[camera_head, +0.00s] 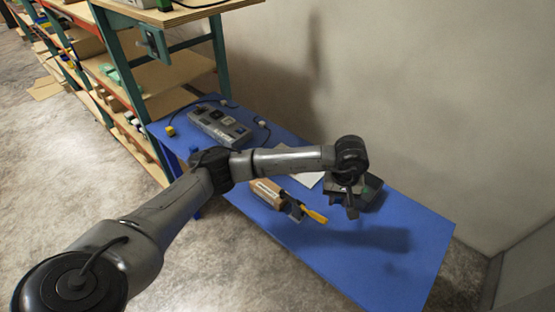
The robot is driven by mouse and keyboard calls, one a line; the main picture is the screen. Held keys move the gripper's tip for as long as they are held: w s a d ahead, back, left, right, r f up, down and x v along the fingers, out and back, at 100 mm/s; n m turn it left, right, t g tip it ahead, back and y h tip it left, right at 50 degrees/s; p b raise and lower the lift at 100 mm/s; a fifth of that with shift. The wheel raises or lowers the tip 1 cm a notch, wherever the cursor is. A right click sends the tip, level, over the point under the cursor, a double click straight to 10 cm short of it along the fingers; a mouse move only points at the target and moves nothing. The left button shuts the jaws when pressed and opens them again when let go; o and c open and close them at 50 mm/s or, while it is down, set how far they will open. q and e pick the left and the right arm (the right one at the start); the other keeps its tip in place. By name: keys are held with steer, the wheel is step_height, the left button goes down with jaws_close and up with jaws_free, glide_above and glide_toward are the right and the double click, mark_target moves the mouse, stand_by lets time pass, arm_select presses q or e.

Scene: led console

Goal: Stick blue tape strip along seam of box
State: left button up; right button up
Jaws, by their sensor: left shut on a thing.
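A small brown box (268,194) with a pale strip on top lies on the blue table (405,270), near its front edge. My left gripper (352,212) hangs over the table to the right of the box, pointing down and apart from it. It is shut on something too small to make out. I cannot make out a blue tape strip against the blue tabletop. My right gripper is out of view.
A yellow-handled tool (315,216) lies just right of the box. A dark device (369,190) is behind my left gripper. A grey console (219,128) with cables stands at the table's far left.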

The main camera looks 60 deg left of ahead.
arm_select(q)
steer(key=s+a+f+n+p, duration=0.25)
steer(key=a+n+p, duration=0.35)
steer(key=a, duration=0.7)
steer(key=n+p, duration=0.2)
steer(key=n, duration=0.4)
glide_above(278, 189)
step_height(278, 189, down, 4)
steer(key=shift+s+f+b, duration=0.1)
steer(key=shift+f+b, duration=0.65)
steer(key=shift+f, duration=0.1)
steer(key=shift+f+b, duration=1.15)
steer(key=shift+f, duration=1.05)
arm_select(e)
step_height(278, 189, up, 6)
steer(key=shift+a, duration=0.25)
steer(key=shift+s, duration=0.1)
arm_select(q)
steer(key=shift+b, duration=0.3)
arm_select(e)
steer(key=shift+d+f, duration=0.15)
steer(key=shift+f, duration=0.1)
arm_select(q)
steer(key=shift+f+b, duration=0.45)
steer(key=shift+b, duration=0.1)
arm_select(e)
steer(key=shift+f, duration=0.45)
